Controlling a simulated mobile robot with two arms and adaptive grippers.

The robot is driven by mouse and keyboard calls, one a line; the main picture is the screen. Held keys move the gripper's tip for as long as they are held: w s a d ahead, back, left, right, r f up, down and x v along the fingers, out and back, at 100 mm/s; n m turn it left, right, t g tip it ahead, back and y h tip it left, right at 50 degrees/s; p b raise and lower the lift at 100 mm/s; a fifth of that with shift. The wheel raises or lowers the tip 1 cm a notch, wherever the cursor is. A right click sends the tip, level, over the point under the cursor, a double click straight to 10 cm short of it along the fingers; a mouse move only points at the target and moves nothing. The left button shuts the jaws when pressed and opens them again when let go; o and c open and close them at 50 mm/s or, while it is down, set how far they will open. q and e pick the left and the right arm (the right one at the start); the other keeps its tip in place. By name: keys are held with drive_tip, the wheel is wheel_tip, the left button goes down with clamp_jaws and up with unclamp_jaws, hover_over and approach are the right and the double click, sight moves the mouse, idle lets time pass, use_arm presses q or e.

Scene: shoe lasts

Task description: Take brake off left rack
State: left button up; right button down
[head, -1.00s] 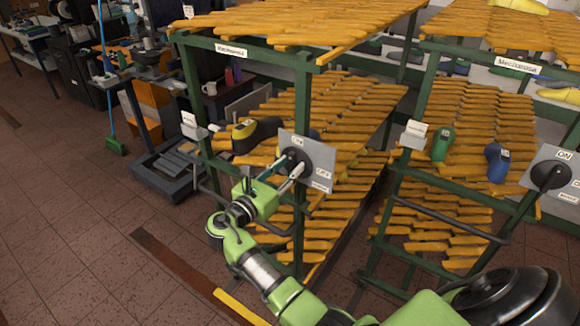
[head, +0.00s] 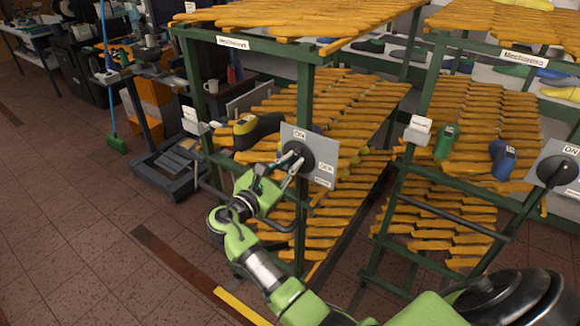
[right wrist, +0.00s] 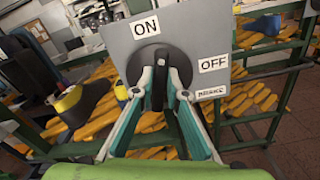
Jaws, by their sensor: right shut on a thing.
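The left rack (head: 304,110) is a green frame with shelves of orange shoe lasts. Its brake panel (head: 324,148) is a grey plate on the front right post, with a round black knob (head: 297,156). In the right wrist view the panel (right wrist: 190,30) carries ON at upper left, OFF at right and a BRAKE label below. My right gripper (head: 289,170) is at the knob. In the right wrist view its two fingers (right wrist: 159,84) are shut on the black brake handle (right wrist: 158,72), which runs roughly upright between them. My left gripper is not in view.
A second rack (head: 428,95) with its own brake panel (head: 552,160) stands at the right. A yellow-and-black last (head: 256,130) lies on the left rack beside the panel. A dark grey stand (head: 172,170) is at the left. Tiled floor (head: 80,225) is open at front left.

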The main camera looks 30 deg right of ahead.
drive_tip(key=shift+s+d+f+m+b, duration=0.1)
drive_tip(key=shift+f+m+b, duration=0.05)
drive_tip(key=shift+m+b, duration=2.2)
drive_tip(key=shift+s+d+f+m+b, duration=0.1)
drive_tip(key=shift+m+b, duration=2.2)
drive_tip(key=shift+m, duration=0.15)
drive_tip(key=shift+s+d+f+m+b, duration=0.1)
drive_tip(key=shift+f+m+b, duration=0.05)
drive_tip(key=shift+m+b, duration=2.2)
drive_tip(key=shift+a, duration=0.1)
drive_tip(key=c, duration=2)
unclamp_jaws()
drive_tip(key=shift+c, duration=0.2)
drive_tip(key=shift+w, duration=0.1)
drive_tip(key=shift+f, duration=0.1)
